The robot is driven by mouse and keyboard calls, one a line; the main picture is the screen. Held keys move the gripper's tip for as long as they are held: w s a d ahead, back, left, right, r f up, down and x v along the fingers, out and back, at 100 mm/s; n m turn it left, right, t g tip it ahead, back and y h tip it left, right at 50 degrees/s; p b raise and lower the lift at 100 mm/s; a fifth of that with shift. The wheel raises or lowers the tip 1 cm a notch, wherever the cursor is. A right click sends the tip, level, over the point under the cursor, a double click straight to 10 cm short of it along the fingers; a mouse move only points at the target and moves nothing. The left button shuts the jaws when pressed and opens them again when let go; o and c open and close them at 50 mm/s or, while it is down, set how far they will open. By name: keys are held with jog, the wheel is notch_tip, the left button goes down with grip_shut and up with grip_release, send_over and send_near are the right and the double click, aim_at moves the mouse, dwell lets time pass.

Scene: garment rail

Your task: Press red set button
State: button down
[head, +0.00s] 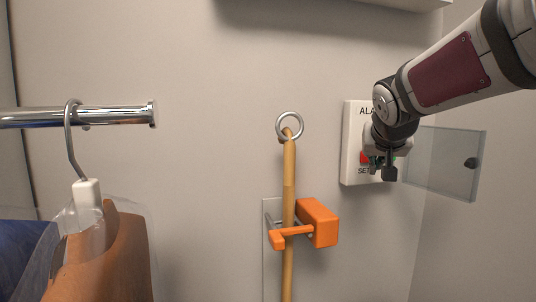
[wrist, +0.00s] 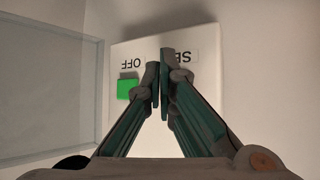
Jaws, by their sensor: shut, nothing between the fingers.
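A white alarm box (head: 351,150) is on the wall at the right in the head view, and it also shows in the wrist view (wrist: 205,45). The red set button (head: 364,158) shows as a small red patch above the "SET" label, mostly behind my gripper. My gripper (head: 384,172) is in front of the box; in the wrist view its fingers (wrist: 160,80) are shut and empty, with tips near the "SE" lettering. The red button is hidden in the wrist view. A green button (wrist: 127,89) lies left of the fingers by the "OFF" label. I cannot tell whether the fingertips touch the box.
A clear hinged cover (head: 448,160) stands open right of the box, also in the wrist view at left (wrist: 50,90). A wooden pole (head: 289,180) with a ring sits in an orange clip (head: 318,222). A metal rail (head: 120,115) holds hanging garments (head: 115,250) at left.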

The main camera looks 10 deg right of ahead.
jog(key=shift+s, duration=0.25)
jog(key=s+p, duration=0.1)
jog(key=s, duration=0.3)
jog(key=shift+s+d, duration=0.15)
jog(key=shift+s, duration=0.25)
dwell(0.6)
jog(key=s+a+f+n+g+y, duration=0.2)
jog(key=s+a+f, duration=0.5)
jog(key=s+a, duration=0.2)
jog(key=s+a+f+n+g+y, duration=0.2)
jog(key=s+a+f, duration=0.4)
jog(key=s+a, duration=0.4)
jog(key=s+n+y, duration=0.1)
jog(key=s, duration=0.2)
jog(key=shift+s+f+n, duration=0.2)
jog(key=shift+f+n, duration=0.1)
jog(key=shift+f, duration=0.05)
jog(key=shift+a, duration=0.1)
